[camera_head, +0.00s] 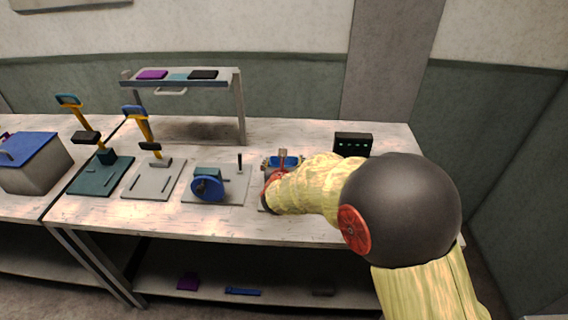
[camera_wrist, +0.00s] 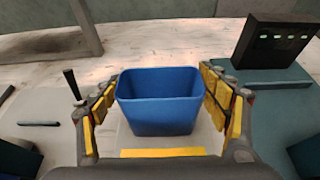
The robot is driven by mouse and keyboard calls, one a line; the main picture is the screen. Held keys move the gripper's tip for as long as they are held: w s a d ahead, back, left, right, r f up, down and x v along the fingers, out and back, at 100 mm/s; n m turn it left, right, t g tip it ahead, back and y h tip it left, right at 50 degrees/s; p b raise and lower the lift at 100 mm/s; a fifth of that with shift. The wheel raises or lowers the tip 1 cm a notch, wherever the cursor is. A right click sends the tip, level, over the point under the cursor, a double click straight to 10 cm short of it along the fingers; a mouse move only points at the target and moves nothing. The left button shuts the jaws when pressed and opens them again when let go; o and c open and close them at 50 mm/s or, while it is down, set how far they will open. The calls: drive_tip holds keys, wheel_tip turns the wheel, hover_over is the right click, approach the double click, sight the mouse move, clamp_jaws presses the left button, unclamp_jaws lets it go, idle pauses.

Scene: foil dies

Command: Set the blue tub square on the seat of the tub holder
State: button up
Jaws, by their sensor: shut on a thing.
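The blue tub (camera_wrist: 160,105) is upright and open at the top in the wrist view, between the yellow-padded fingers of my gripper (camera_wrist: 160,84). My gripper is shut on it from left and right. A pale grey plate (camera_wrist: 128,143) shows under and around the tub. A yellow bar (camera_wrist: 162,152) lies across the near side of the tub. I cannot make out the seat of the tub holder, and whether the tub touches anything below is hidden. In the head view a bit of blue (camera_head: 271,161) shows beyond my arm, which hides most of the gripper.
A black box with lit buttons (camera_head: 352,144) stands at the right; it also shows in the wrist view (camera_wrist: 276,42). To the left are a blue-wheeled device (camera_head: 207,187), yellow-levered presses (camera_head: 145,125) and a raised shelf (camera_head: 222,77). A black upright handle (camera_wrist: 72,84) stands close left.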

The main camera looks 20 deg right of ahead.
drive_tip(key=o, duration=1.1)
drive_tip(key=shift+o, duration=0.2)
drive_tip(key=shift+f, duration=0.1)
